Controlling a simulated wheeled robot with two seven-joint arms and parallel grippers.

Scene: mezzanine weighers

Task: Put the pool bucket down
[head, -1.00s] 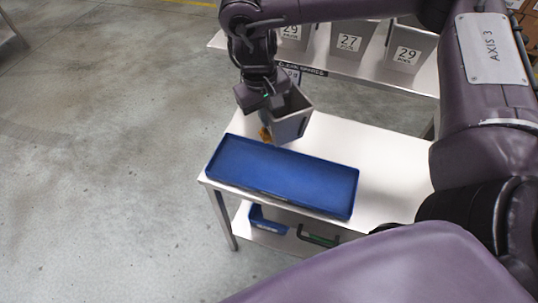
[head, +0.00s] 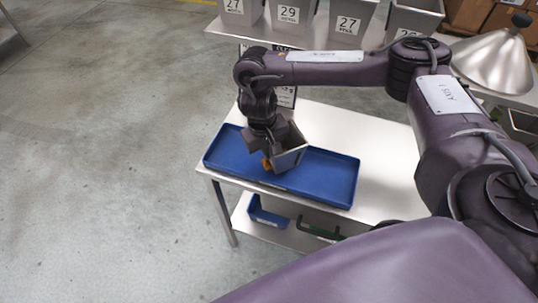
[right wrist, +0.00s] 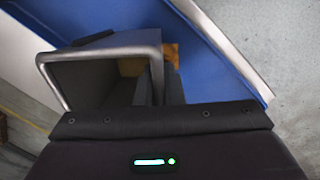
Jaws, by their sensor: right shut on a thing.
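The pool bucket (head: 289,157) is a small grey metal bucket, tilted, over the middle of the blue tray (head: 333,181). My right gripper (head: 270,150) is shut on the bucket's wall, at its left side in the head view. A small orange part (head: 266,164) shows low beside the bucket. In the right wrist view the bucket (right wrist: 92,56) shows its open mouth and bright rim, with my fingers on its wall and the blue tray (right wrist: 215,75) behind. I cannot tell whether the bucket touches the tray. My left gripper is not in view.
The tray lies along the front of a white table (head: 390,165), whose right part is clear. A shelf (head: 330,50) behind holds several numbered grey buckets. A metal cone (head: 495,62) stands at the right. A blue bin (head: 266,214) sits on the lower shelf.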

